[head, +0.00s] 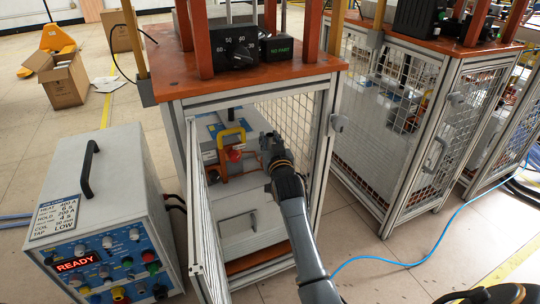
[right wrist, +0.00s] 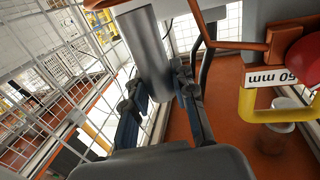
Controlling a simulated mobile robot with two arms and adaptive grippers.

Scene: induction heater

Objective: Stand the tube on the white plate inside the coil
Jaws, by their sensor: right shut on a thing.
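My right gripper (head: 268,145) reaches through the open front of a framed cage. In the right wrist view its two dark fingers (right wrist: 160,80) are shut on a grey metal tube (right wrist: 147,48), which extends beyond the fingertips. In the head view the tube is hidden or too small to tell from the gripper. A copper-coloured bar (right wrist: 225,44), perhaps part of the coil, runs to the right of the tube, apart from it. Orange-copper parts (head: 222,168) show left of the gripper in the head view. I cannot make out the white plate clearly. My left gripper is not in view.
Mesh cage walls (right wrist: 70,100) stand left. The mesh door (head: 198,215) is open. A power unit (head: 105,220) reads READY.

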